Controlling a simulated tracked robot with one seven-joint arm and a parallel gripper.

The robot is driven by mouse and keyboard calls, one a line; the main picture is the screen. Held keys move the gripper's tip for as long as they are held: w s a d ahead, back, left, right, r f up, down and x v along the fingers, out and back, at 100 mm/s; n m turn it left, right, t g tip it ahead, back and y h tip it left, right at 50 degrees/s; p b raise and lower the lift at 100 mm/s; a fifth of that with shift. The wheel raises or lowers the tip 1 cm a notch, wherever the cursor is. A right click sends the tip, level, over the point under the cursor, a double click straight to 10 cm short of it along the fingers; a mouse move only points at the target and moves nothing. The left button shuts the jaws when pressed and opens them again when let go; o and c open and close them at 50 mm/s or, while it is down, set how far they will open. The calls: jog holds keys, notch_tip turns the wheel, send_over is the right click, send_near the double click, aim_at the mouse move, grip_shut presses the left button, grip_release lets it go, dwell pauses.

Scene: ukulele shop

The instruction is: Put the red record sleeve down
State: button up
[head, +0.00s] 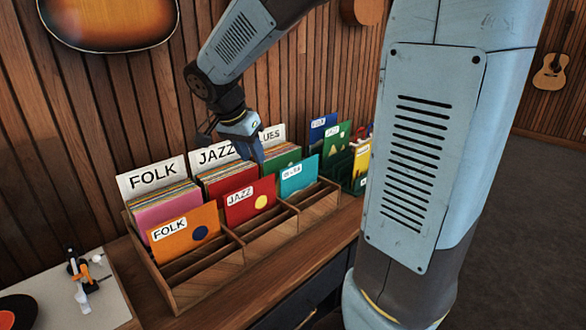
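The red record sleeve (250,203) has a white JAZZ label and a yellow dot. It stands leaning back in the front row of the wooden record bin (215,287), between the orange and teal sleeves. My gripper (234,148) is above and behind it, in front of the white JAZZ and BLUES divider cards. Its fingers look spread, with nothing seen between them. A small gap shows between the fingers and the top of the red sleeve. The sleeve's bottom edge is hidden by the bin's front slots.
An orange FOLK sleeve (184,234) and a teal sleeve (299,177) stand on either side. Packed records and a FOLK card (153,176) fill the back row. Front slots look empty. A turntable (88,286) is at lower left. A green bin with sleeves (361,160) stands farther right.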

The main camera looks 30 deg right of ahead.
jog(key=s+d+r+n+t+y, duration=0.1)
jog(key=s+r+n+y, duration=0.1)
jog(key=s+n, duration=0.3)
jog(key=s+d+r+n+t+y, duration=0.1)
jog(key=s+n, duration=0.4)
jog(key=s, duration=0.9)
jog(key=shift+s+d+r+n+t+y, duration=0.15)
jog(key=shift+d+r+n+t+y, duration=0.25)
jog(key=shift+t+y, duration=0.25)
jog(key=shift+a, duration=0.15)
